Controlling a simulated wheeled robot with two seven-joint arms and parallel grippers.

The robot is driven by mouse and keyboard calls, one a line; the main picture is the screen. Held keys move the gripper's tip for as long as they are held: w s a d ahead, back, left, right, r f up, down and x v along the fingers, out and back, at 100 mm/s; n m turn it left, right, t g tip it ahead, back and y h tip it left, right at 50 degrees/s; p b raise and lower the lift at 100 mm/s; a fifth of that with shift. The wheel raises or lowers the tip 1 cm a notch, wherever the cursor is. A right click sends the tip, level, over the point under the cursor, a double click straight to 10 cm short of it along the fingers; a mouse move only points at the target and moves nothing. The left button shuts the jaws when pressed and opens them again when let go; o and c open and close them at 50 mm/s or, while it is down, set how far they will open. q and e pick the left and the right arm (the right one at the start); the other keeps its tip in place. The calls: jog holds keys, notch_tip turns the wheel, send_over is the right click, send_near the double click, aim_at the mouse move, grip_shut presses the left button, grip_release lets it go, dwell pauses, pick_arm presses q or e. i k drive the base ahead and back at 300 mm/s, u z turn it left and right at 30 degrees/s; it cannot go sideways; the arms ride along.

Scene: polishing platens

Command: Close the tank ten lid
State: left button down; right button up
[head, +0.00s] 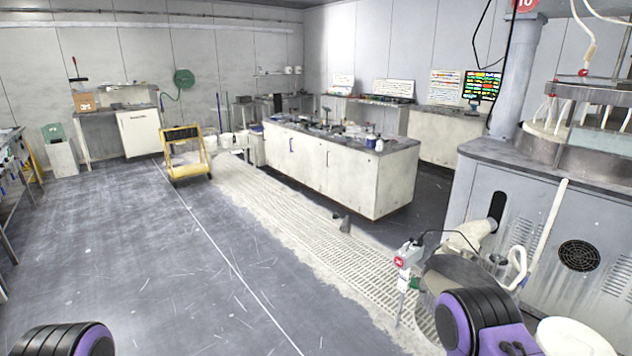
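A red round sign with a 10 (525,4) hangs on the grey column at the top right. Below it stands a large grey polishing machine (470,208). A small grey box with a red label (401,262), too small to read surely, stands on a post at its foot. Beside it a dark rounded body (452,268), perhaps the tank, is partly hidden by my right arm. A white rounded thing (575,338) at the bottom right edge is cut off; I cannot tell whether it is the lid. Both my grippers are out of view; only purple and black arm parts show.
A white bench island (335,180) with clutter stands in the middle. A yellow cart (186,160) stands at the back left. A pale floor grating (290,218) runs past the island towards the machine. The grey floor (130,255) at left is open. A white pipe (548,235) leans by the machine.

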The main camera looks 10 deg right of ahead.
aim_at(463, 271)
jog(key=u, duration=0.05)
jog(key=i, duration=1.4)
jog(key=z, duration=0.75)
jog(key=i, duration=0.85)
jog(key=z, duration=1.45)
jog(key=i, duration=1.6)
jog(key=z, duration=0.2)
